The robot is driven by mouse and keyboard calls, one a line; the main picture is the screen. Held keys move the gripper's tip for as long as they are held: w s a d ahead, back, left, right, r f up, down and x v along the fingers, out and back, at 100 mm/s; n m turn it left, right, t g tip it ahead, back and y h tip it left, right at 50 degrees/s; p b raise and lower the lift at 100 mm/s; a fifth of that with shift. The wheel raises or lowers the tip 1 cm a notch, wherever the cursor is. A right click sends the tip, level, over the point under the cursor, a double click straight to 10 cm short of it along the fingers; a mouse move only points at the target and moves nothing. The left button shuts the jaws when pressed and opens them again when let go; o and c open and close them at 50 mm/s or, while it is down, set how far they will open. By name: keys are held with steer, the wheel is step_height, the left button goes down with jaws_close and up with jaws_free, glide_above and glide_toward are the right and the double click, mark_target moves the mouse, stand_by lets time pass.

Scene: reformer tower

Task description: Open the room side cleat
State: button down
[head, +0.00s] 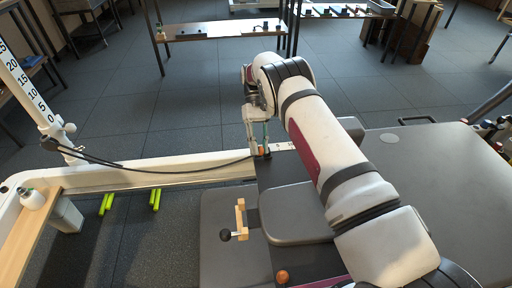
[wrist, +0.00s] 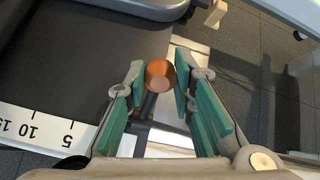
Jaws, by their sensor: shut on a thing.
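In the wrist view, an orange ball knob (wrist: 160,76) sits between the two green-padded fingertips of my gripper (wrist: 159,82), which is shut on it. The head view shows the same knob (head: 264,150) under my gripper (head: 260,149), at the far edge of the dark carriage. The knob appears to top the cleat's lever; the cleat body is mostly hidden by my fingers. A black rope (head: 170,168) runs from the tower post on the left to beside this knob. A second orange knob (head: 282,277) stands at the carriage's near side.
A white scale with 5, 10 and 15 (wrist: 50,131) lies along the carriage edge. Grey pads (head: 300,214) and a wooden peg with a black knob (head: 240,220) are nearer. The white rail (head: 140,174) extends left. Floor beyond the rail is open, up to a low table (head: 215,32).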

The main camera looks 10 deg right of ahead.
steer(key=c, duration=1.3)
jaws_free()
steer(key=shift+c, duration=0.2)
step_height(320, 180, up, 10)
